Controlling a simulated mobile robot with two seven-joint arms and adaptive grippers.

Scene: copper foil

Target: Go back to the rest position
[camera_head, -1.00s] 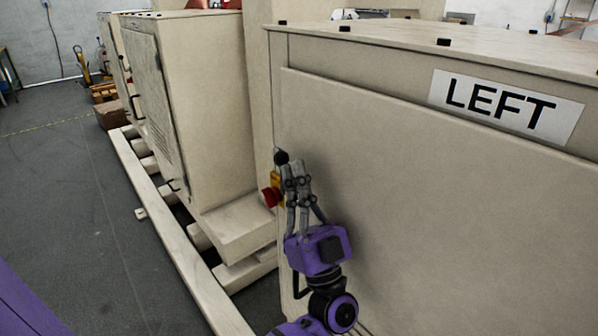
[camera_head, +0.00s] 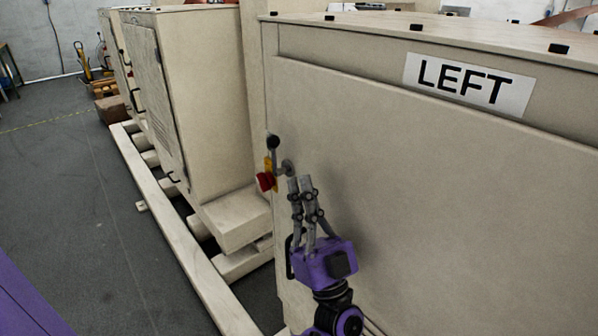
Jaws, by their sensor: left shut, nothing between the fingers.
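My left gripper (camera_head: 301,181) is purple with grey fingers and comes up from the bottom of the head view. Its fingers are shut and hold nothing. It is in front of the beige cabinet marked LEFT, just below and right of a lever with a black knob (camera_head: 272,143). The fingertips appear apart from the lever. A red button (camera_head: 265,181) on a yellow plate (camera_head: 274,170) sits left of the fingertips. My right gripper is not in view.
The large beige cabinet (camera_head: 420,170) with the LEFT label (camera_head: 469,84) fills the right side. More beige cabinets (camera_head: 205,100) stand behind it on a long pale rail frame (camera_head: 165,215). The grey floor (camera_head: 60,180) at the left is clear.

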